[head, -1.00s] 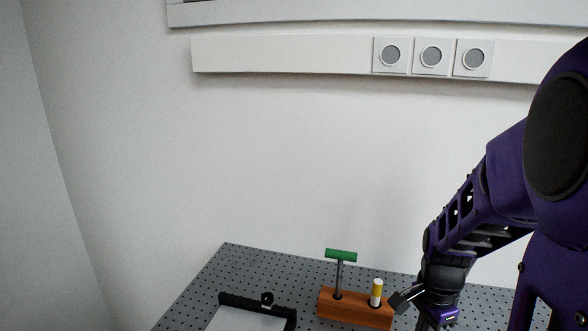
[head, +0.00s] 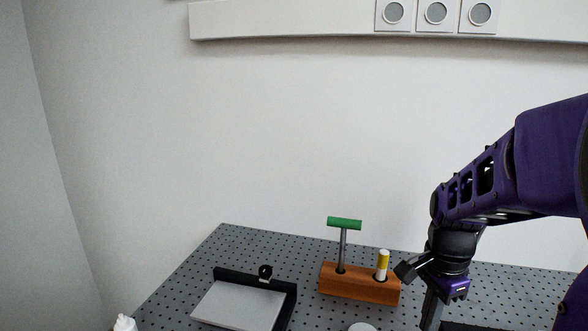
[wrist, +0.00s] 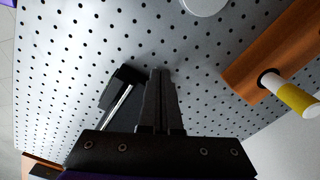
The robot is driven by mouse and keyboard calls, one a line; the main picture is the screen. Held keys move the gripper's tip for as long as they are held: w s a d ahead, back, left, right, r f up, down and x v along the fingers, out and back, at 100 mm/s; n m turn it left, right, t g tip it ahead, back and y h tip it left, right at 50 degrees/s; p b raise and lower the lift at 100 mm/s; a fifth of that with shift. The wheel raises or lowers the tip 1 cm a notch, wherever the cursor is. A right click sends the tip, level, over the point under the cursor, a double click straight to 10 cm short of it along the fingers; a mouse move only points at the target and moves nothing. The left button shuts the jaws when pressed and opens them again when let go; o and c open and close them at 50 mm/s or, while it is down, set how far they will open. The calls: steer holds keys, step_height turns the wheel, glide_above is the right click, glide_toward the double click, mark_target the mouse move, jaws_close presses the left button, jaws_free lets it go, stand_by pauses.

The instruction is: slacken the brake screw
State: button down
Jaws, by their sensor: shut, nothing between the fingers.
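My gripper (head: 430,322) is at the right of the perforated board, pointing down with its fingers together and empty. In the wrist view its closed fingers (wrist: 160,78) are in front of the board, beside a black part with a silver rod (wrist: 118,100). A green-handled T-shaped tool (head: 344,224) stands upright in an orange-brown block (head: 345,285). A yellow-and-white handle (head: 382,265) stands in the same block. A black-framed grey plate (head: 238,306) lies to the left, with a small black knob (head: 265,271) at its back edge. I cannot tell which part is the brake screw.
The perforated board (head: 230,243) has bare room behind the plate and around the block. A pale disc (head: 362,327) is at the front edge of view. A white bottle top (head: 124,323) shows at lower left. The wall stands behind the board.

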steer(key=shift+f, duration=1.7)
steer(key=shift+w+d, duration=0.1)
steer(key=shift+d, duration=0.4)
steer(key=shift+d+p, duration=0.2)
steer(key=shift+p, duration=0.65)
steer(key=shift+a+r, duration=0.1)
steer(key=shift+a, duration=0.05)
steer(key=shift+a, duration=0.2)
steer(key=r+p, duration=0.2)
steer(key=r, duration=0.1)
steer(key=r+p, duration=0.2)
steer(key=p, duration=0.1)
steer(key=shift+s+a+r+p, duration=0.2)
steer(key=shift+r+p, duration=0.1)
steer(key=shift+r, duration=0.1)
